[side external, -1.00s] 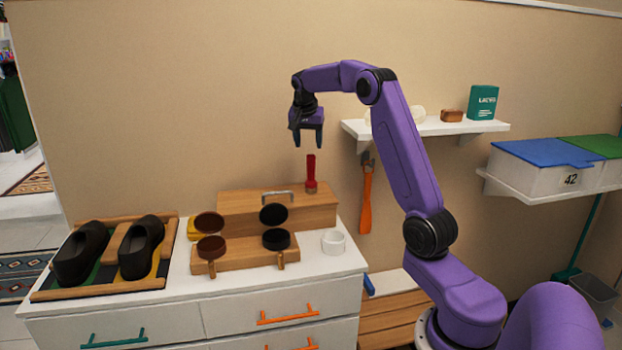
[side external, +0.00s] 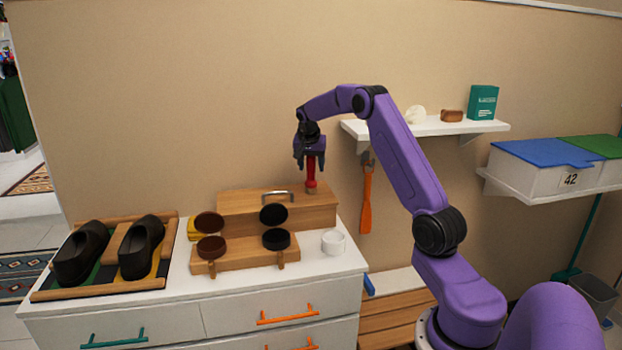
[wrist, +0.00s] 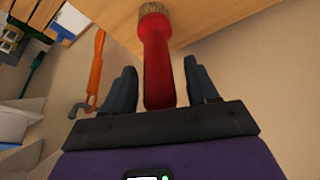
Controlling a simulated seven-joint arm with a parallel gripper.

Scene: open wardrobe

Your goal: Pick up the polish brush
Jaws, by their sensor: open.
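The polish brush (side external: 311,182) has a red handle and stands upright, bristles down, on the right end of the wooden box top (side external: 240,197). In the wrist view the brush (wrist: 157,60) runs between the two fingers, with its tan bristle end at the top. My gripper (side external: 310,167) points down over it from above. In the wrist view its fingers (wrist: 162,88) are apart on both sides of the handle, with a gap visible on each side. The upper part of the handle is between the fingers.
Two polish tins with open lids sit on a wooden stand (side external: 240,257) before the box. A white cup (side external: 333,242) stands to the right. Black shoes (side external: 141,247) lie on a tray at left. An orange tool (side external: 366,200) hangs on the wall beneath the white shelf (side external: 430,127).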

